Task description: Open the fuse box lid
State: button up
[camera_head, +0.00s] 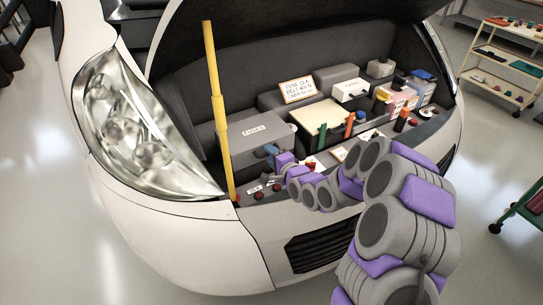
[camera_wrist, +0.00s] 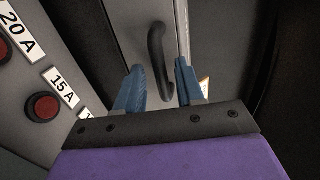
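The grey fuse box (camera_head: 240,146), labelled FUSES on its lid (camera_head: 252,130), sits in the engine bay behind the headlight. The lid looks shut. My gripper (camera_head: 270,151) is at the box's front right. In the wrist view, a dark curved handle (camera_wrist: 156,45) stands on a grey panel (camera_wrist: 125,22). My gripper's blue fingers (camera_wrist: 160,78) are apart, one to each side of the handle's lower end. I cannot tell whether they touch it. In the head view, my gripper hides the handle.
A yellow prop rod (camera_head: 216,105) stands just left of the box under the raised hood. Red buttons (camera_wrist: 42,107) with 20 A and 15 A labels line the front edge. A cream-topped box (camera_head: 318,115) and several tools stand to the right.

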grip_shut()
jog(key=shift+f, duration=0.1)
dwell(0.3)
